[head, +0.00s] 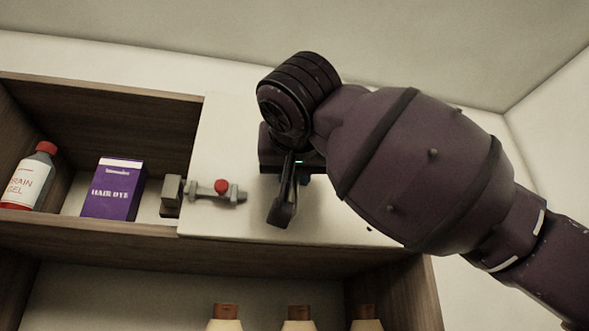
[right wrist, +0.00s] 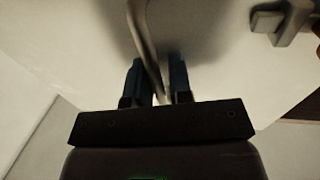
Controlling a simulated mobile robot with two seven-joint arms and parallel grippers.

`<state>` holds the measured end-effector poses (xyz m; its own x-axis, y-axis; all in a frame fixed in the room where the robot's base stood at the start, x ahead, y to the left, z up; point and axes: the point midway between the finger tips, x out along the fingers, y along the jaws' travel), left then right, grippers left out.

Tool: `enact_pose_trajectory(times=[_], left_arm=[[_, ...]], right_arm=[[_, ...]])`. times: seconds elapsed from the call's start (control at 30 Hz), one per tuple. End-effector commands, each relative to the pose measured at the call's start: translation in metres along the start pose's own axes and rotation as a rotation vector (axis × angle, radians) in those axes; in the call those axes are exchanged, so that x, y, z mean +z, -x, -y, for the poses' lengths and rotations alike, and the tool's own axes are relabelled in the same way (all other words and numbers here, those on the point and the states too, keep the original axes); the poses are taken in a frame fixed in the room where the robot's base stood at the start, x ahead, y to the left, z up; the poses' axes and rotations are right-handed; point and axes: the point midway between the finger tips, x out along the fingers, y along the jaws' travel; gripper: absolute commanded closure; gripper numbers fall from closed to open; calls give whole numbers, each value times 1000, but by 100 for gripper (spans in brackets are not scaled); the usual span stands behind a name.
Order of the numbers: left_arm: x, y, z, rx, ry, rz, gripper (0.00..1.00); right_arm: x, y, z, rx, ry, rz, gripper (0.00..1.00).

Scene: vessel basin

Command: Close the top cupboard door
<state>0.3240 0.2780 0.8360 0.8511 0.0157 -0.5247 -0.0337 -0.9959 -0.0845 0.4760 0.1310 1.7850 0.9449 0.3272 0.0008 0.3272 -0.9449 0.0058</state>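The top cupboard door appears as a pale flat panel (head: 340,225) over the right part of the top compartment; the left part is uncovered. My right gripper (head: 292,175) is at this handle. In the right wrist view, the fingers of my right gripper (right wrist: 158,80) lie on either side of the handle's curved bar (right wrist: 145,35). I cannot tell whether they clamp it. My wrist hides part of the panel. My left gripper is in neither view.
A grey fitting with a red knob (head: 221,186) sits at the panel's left edge. The uncovered part holds a purple hair dye box (head: 112,190) and a red-capped bottle (head: 32,178). Several brown-capped bottles (head: 298,313) stand on the shelf below.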

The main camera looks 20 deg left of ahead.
Motion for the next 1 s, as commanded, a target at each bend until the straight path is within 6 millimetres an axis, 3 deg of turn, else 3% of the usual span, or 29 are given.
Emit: enact_pose_trajectory(times=[0.27, 0.7, 1.0], left_arm=[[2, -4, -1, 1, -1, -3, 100], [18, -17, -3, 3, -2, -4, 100], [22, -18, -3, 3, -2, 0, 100]], right_arm=[[2, 11, 1, -2, 1, 0, 80], [2, 85, 1, -2, 1, 0, 80], [1, 106, 1, 0, 1, 1, 80]])
